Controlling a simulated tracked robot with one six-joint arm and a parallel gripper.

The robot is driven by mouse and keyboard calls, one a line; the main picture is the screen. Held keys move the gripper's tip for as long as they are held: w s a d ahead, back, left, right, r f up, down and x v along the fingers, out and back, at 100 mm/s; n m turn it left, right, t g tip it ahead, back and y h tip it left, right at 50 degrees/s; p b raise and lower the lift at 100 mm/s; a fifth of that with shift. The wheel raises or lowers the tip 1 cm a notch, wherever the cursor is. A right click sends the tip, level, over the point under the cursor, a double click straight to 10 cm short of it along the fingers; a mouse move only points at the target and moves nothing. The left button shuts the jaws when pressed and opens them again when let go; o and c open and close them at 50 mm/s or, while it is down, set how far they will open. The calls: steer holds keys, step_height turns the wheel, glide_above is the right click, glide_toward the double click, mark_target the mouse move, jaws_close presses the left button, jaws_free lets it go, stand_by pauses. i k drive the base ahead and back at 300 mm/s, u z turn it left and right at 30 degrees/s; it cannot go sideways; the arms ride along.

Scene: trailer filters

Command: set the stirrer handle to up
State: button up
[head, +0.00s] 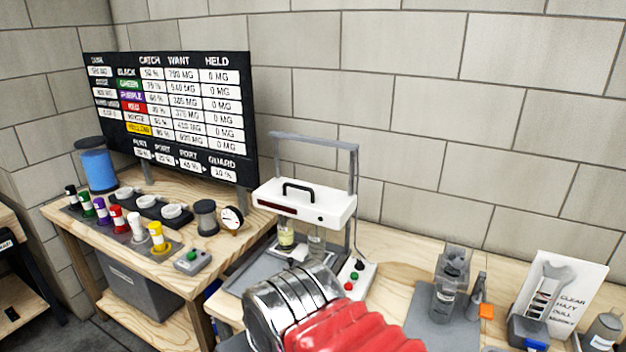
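The stirrer is a white box (304,204) held in a grey upright frame (315,139). A black handle (298,188) stands on top of the box. The box hangs clear below the frame's top bar, above two small clear jars on a grey tray; the left jar (286,238) holds something yellowish. My silver and red arm rises in front of the stirrer's lower part and hides some of the tray. My gripper's fingers cannot be made out; the arm hides that area. I see nothing touching the handle.
A control box (354,279) with red and green buttons stands right of the tray. Left are coloured vials, a blue container (98,168) and a black chart board (176,110). A block wall stands behind.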

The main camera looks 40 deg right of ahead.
mark_target(323, 206)
steer(key=u, duration=0.05)
steer(key=i, duration=1)
steer(key=z, duration=0.1)
